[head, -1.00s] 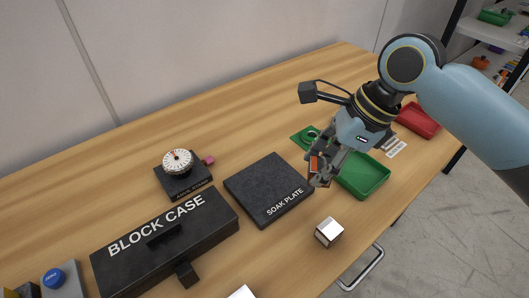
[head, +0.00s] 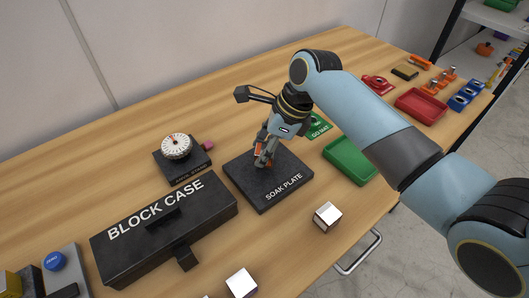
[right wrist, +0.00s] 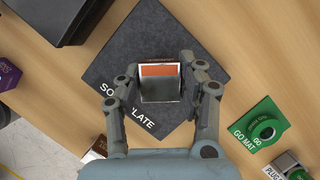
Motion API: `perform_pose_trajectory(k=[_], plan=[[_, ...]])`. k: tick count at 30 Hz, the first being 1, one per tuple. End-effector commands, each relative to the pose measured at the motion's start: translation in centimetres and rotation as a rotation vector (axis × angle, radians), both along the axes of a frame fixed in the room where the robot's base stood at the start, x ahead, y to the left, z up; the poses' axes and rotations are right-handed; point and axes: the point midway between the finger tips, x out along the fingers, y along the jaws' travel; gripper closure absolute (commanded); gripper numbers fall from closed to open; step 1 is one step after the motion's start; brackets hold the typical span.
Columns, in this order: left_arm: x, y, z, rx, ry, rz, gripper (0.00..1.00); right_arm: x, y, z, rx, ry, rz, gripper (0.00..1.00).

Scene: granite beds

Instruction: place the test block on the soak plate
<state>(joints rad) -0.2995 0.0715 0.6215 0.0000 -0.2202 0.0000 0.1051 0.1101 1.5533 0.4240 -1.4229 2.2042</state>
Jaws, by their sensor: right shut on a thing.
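The soak plate (head: 291,195) is a dark square slab in the middle of the table; it also shows in the right wrist view (right wrist: 192,68). My right gripper (head: 262,161) is over the plate, pointing down. In the right wrist view it (right wrist: 160,88) is shut on the test block (right wrist: 160,90), a silvery block with an orange face, held between both fingers. The block is over the plate's area; I cannot tell whether it touches the surface. In the head view the fingers mostly hide it. My left gripper is not in view.
A black block case (head: 215,215) and a dial gauge on a stand (head: 176,147) lie left of the plate. Silvery cubes (head: 327,216) (head: 241,283) stand toward the front. A green tray (head: 350,160), a green go mat (right wrist: 257,133) and a red tray (head: 421,105) are to the right.

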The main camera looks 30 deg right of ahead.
Motion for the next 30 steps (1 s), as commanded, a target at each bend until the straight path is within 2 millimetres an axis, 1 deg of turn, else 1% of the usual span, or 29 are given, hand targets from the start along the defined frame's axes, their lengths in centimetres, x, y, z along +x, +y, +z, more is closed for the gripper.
perform_pose_trajectory(k=[1,4,15,16,18,20,21,28,30], plan=[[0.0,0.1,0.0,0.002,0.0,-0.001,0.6,0.0,0.0,-0.6,0.001,0.0,0.0,1.0],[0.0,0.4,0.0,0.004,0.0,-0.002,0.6,0.1,0.0,-1.4,0.001,-0.002,0.001,1.0],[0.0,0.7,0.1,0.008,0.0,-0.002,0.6,0.1,0.0,-1.8,0.0,-0.003,-0.001,1.0],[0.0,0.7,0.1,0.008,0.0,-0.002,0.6,0.0,0.0,-1.8,-0.001,-0.001,0.0,0.58],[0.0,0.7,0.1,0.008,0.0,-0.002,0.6,0.0,0.0,-1.8,-0.001,-0.001,0.0,0.49],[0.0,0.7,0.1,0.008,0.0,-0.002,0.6,0.0,0.0,-1.9,-0.001,-0.001,0.0,0.41],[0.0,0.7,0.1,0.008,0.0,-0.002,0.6,0.0,0.0,-1.9,-0.001,-0.001,0.0,0.39],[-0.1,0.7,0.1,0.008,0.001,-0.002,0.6,0.0,0.0,-1.8,0.0,-0.001,0.0,0.39],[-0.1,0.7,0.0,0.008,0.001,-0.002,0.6,0.0,0.0,-1.5,-0.001,-0.002,0.0,0.39]])
